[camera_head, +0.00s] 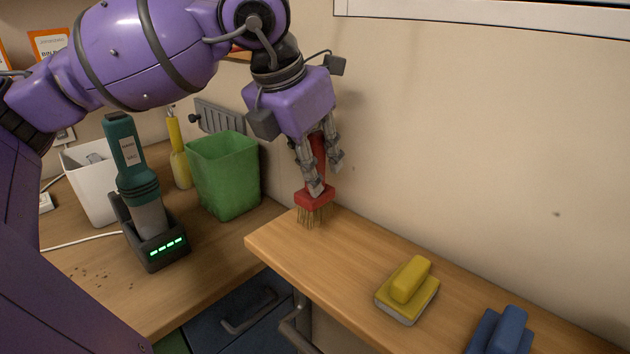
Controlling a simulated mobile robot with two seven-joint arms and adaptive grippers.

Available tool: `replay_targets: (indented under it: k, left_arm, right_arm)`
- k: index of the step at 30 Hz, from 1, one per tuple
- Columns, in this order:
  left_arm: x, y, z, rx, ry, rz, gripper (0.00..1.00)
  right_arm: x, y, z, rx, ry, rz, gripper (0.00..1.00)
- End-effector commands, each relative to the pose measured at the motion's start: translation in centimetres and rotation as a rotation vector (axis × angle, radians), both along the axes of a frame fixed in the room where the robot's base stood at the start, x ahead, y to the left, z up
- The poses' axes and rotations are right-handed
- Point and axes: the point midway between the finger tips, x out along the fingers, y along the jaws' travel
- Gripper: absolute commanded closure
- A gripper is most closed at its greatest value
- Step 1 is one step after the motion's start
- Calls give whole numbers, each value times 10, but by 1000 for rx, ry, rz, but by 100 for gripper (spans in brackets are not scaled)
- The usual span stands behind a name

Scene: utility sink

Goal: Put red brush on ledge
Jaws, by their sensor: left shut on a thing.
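A red brush (314,196) with tan bristles shows in the head view near the left end of the wooden ledge (345,259). My left gripper (324,180) is shut on the brush's upright red handle from above. The bristles point down at the ledge's back left part. I cannot tell whether the bristle tips touch the ledge. The gripper's fingers hide part of the handle. My right gripper is not in view.
The wall is behind.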

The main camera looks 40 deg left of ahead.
Motion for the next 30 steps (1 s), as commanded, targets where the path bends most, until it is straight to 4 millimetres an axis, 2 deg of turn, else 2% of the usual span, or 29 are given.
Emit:
replay_targets:
  k: [6,18,19,23,30]
  left_arm:
    - [1,0,-30,-1,2,-2,100]
    - [1,0,-36,-1,0,-1,100]
    - [1,0,-36,0,1,-1,78]
    - [1,0,-35,-1,0,-1,62]
    - [1,0,-35,-1,0,-1,62]
  right_arm:
    - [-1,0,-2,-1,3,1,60]
    - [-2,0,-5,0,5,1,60]
    - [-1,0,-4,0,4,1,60]
    - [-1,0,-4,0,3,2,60]
    - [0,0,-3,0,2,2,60]
